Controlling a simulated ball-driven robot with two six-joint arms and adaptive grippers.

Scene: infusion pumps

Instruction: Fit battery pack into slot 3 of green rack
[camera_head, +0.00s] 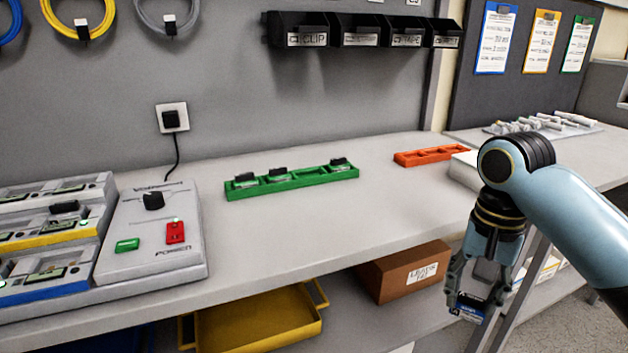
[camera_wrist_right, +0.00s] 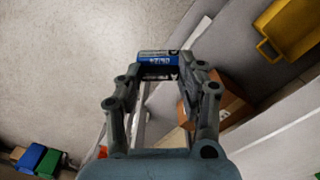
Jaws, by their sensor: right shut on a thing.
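The green rack (camera_head: 292,186) lies on the bench in the middle of the head view. Dark-topped packs sit in its first slot (camera_head: 245,179), second slot (camera_head: 278,174) and far-right slot (camera_head: 342,165), counting from the left. The third slot (camera_head: 312,174) looks empty. My right gripper (camera_head: 478,296) points down in front of the bench edge, to the right of the rack and below bench-top height. It is shut on a blue and black battery pack (camera_head: 468,309), which also shows between the fingertips in the right wrist view (camera_wrist_right: 158,58). My left gripper is not in view.
An orange rack (camera_head: 430,156) and a white box (camera_head: 464,170) stand right of the green rack. A grey power unit (camera_head: 150,250) and several colour-edged trays are at left. A brown box (camera_head: 403,271) and yellow tray (camera_head: 258,322) sit below. The bench front is clear.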

